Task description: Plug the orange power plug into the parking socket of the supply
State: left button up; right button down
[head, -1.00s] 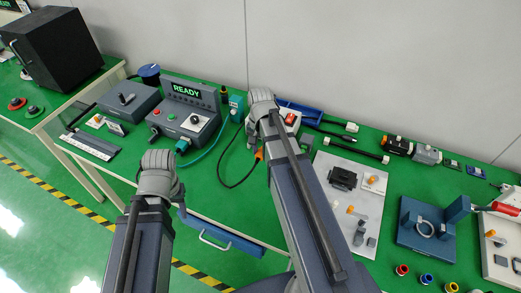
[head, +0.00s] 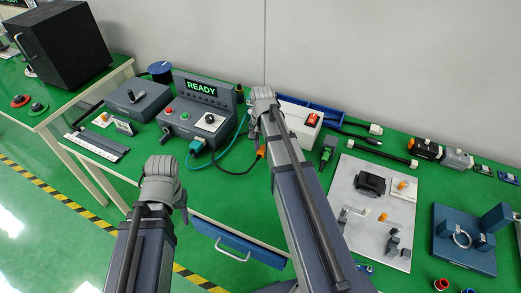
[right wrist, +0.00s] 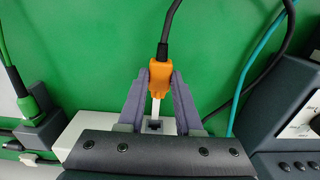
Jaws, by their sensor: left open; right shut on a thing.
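The orange power plug (right wrist: 159,72) is between the fingers of my right gripper (right wrist: 160,82), which is shut on it. Its black cable leads upward in the right wrist view, and its pale tip points toward the white supply box (right wrist: 97,124). A dark socket opening (right wrist: 154,126) shows in the box, apart from the tip. In the head view the plug (head: 261,152) shows just left of my right arm, which hides the fingers. The supply (head: 299,116) with a red switch is partly behind that arm. My left gripper (head: 160,180) is empty over the front of the bench; its fingertips are hard to see.
A control console (head: 203,112) with a READY display stands left of the supply, with a teal connector (head: 197,147) at its front. A green plug (right wrist: 38,98) stands beside the supply. A grey fixture plate (head: 375,215) lies to the right.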

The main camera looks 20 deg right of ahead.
jog(key=shift+w+d, duration=0.5)
jog(key=shift+d, duration=0.05)
jog(key=shift+d, duration=0.1)
jog(key=shift+w+d, duration=1.1)
jog(key=shift+d, duration=0.1)
jog(key=shift+w+d, duration=0.9)
jog(key=shift+d, duration=0.1)
dwell(1.3)
jog(key=c, duration=0.5)
grip_release()
jog(key=shift+r, duration=0.15)
notch_tip(320, 180, up, 8)
jog(key=p, duration=0.8)
jog(key=shift+f, duration=0.2)
